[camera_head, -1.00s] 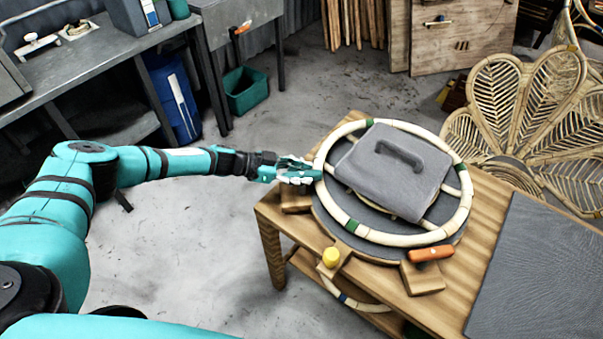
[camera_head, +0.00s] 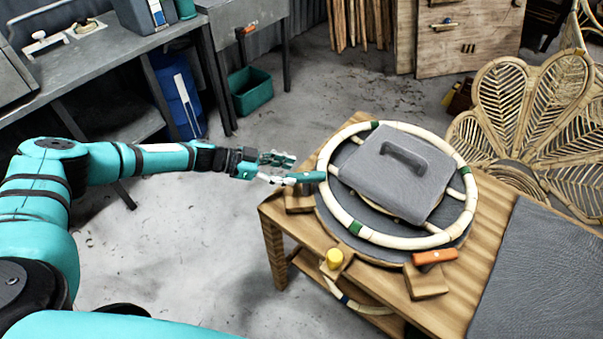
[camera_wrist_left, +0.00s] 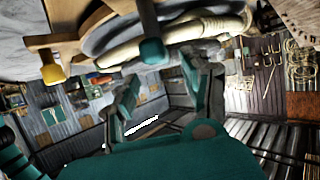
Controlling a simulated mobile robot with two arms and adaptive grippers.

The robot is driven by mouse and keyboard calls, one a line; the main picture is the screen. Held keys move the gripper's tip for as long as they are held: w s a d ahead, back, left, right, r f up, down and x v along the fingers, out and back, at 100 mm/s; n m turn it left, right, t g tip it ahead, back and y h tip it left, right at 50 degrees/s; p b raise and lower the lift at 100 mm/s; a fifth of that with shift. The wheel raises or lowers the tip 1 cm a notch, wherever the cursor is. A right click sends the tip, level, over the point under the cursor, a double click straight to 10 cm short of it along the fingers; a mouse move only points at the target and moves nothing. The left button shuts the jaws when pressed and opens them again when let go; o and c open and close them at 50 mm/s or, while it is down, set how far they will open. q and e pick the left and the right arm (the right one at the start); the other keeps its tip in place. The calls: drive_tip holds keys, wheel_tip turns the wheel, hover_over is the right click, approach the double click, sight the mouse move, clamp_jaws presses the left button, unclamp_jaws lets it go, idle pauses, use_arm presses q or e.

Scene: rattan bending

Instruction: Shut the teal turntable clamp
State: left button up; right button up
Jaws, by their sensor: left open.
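The teal clamp lever (camera_head: 310,177) shows at the left edge of the turntable (camera_head: 378,213), above a wooden block (camera_head: 298,199). It points outward to the left; I cannot tell whether the clamp is shut. My left gripper (camera_head: 281,169) is open, its fingers spread just left of the lever. The lower finger is close to the lever's outer end; contact is unclear. In the left wrist view the teal lever (camera_wrist_left: 152,51) hangs between and beyond the open fingers (camera_wrist_left: 160,98). My right gripper is out of view.
A pale rattan ring (camera_head: 400,239) with green bands lies on the turntable, under a grey handled weight (camera_head: 395,182). Yellow (camera_head: 334,258) and orange (camera_head: 434,257) clamps sit on the near edge. The wooden table (camera_head: 480,225) carries a grey mat (camera_head: 545,275). Open floor lies left.

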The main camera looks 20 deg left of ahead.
use_arm(q)
drive_tip(key=v, duration=0.6)
drive_tip(key=shift+f, duration=0.1)
idle(0.3)
